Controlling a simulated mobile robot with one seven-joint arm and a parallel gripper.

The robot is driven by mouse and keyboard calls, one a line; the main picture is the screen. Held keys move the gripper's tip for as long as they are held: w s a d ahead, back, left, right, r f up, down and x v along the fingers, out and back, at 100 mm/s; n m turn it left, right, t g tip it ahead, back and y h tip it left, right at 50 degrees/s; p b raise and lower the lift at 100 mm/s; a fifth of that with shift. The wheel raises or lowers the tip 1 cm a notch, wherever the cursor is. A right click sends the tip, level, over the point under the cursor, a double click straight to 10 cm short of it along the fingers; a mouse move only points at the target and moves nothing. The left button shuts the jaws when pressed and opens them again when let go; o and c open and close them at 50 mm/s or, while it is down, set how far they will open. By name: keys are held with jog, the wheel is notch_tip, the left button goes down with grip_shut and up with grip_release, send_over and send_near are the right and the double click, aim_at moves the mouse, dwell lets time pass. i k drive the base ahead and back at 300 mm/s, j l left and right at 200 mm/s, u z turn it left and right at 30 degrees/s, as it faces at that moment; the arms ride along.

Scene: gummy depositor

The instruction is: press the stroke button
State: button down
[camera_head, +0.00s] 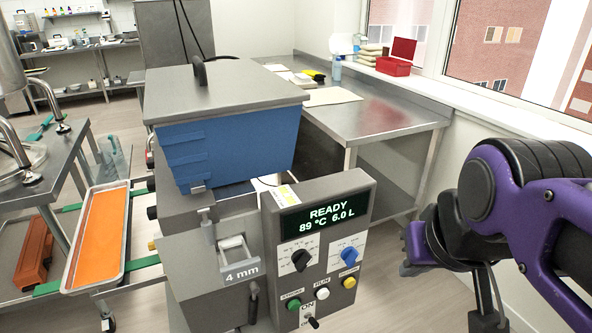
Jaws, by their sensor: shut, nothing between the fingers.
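The control panel (318,228) is on the front of the depositor. A green button (292,304) sits low on its left, under a small label that seems to read STROKE. A white button (322,294) and a yellow button (349,282) follow to its right, each with a small label. The display (325,217) reads READY, 89 °C, 6.0 L. My gripper (407,268) appears at the end of my purple and black arm, right of the panel and apart from it. It looks shut and empty; its fingertips are small and partly hidden by the arm.
A black knob (301,260) and a blue knob (347,252) sit above the buttons, a toggle switch (313,322) below them. A blue hopper (235,150) tops the machine. A tray of orange material (97,287) lies left. A steel table (385,118) stands behind. Floor at lower right is clear.

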aim_at(294, 305)
jog(key=k+l+u, duration=0.1)
jog(key=u, duration=0.35)
jog(key=k+l+u, duration=0.15)
jog(key=u, duration=0.3)
jog(key=l, duration=0.15)
